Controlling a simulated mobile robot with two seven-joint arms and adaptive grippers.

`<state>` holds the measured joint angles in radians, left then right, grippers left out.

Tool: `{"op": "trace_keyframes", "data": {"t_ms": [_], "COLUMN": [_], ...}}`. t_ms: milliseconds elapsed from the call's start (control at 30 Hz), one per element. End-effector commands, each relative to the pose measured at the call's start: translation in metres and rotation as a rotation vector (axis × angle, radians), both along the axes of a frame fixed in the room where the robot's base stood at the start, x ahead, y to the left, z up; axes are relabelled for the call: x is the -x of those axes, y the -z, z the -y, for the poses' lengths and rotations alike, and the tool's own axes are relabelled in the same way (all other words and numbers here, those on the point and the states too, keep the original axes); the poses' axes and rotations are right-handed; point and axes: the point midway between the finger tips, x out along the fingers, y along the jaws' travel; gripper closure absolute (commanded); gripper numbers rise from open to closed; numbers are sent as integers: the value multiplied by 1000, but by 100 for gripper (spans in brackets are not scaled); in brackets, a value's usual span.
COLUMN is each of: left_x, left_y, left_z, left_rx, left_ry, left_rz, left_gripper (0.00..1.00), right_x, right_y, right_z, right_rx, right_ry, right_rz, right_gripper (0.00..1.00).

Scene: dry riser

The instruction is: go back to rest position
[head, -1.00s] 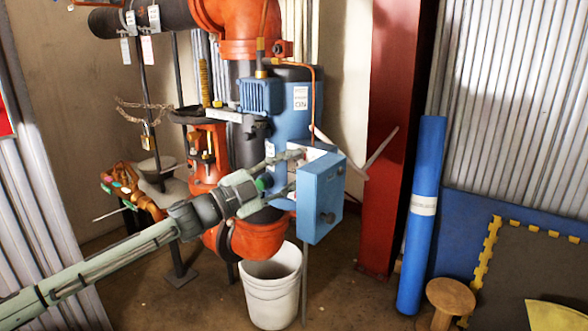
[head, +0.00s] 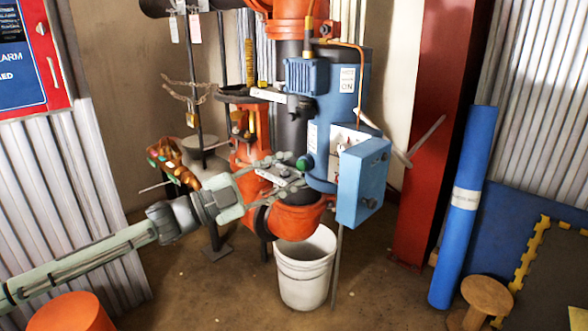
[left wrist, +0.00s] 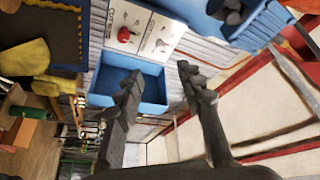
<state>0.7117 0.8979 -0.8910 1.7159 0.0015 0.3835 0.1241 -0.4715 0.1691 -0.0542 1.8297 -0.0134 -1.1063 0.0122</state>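My left gripper (head: 300,172) is open and empty in front of the orange and blue pump assembly, left of a blue control box (head: 362,182). A gap shows between its fingertips and the box. In the left wrist view the two dark fingers (left wrist: 160,76) stand apart with nothing between them. Beyond them is an open blue box part (left wrist: 152,90) below a pale panel with a red knob (left wrist: 126,34) and a dark knob. My right gripper is in neither view.
A white bucket (head: 305,268) stands on the floor below the pump. A red column (head: 433,140), a blue roll (head: 463,205) and a wooden stool (head: 486,296) are to the right. An orange round-topped object (head: 70,312) and a red-framed alarm sign (head: 22,55) are at left.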

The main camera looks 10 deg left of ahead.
Motion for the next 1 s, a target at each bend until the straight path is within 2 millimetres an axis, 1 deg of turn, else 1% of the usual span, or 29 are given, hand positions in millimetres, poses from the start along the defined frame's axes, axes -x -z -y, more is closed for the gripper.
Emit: {"op": "trace_keyframes", "data": {"t_ms": [167,233,267,367,467,500,533,567,600,667,700,767,800,867,900,967,1000], "left_x": [0,-1,-2,-10,-20,-22,-21,-19,-14,-2,9,30,46,73,93,125,148], "left_y": [0,3,6,32,85,113,135,157,185,226,253,292,316,351,373,404,423], "left_z": [0,1,1,4,-1,-7,-14,-21,-31,-47,-58,-73,-83,-97,-106,-119,-126], "left_rx": [0,4,8,40,90,109,121,130,139,145,146,143,139,129,122,107,97], "left_ry": [0,-8,-17,-90,-241,-319,-379,-436,-507,-607,-668,-754,-809,-887,-936,-1008,-1053], "left_rz": [0,-8,-17,-91,-242,-323,-385,-447,-524,-640,-713,-823,-893,-999,-1069,-1173,-1238], "left_gripper": [62,62,62,62,62,62,62,62,62,62,62,62,62,62,62,62,62], "right_x": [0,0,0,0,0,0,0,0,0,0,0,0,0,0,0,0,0], "right_y": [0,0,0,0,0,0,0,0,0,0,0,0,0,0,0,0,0], "right_z": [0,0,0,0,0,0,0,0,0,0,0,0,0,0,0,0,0], "right_rx": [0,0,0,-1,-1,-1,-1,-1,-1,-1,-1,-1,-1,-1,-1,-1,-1], "right_ry": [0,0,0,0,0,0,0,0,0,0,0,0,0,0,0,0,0], "right_rz": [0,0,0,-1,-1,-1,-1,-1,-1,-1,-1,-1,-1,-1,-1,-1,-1], "right_gripper": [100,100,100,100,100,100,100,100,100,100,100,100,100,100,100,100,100]}}
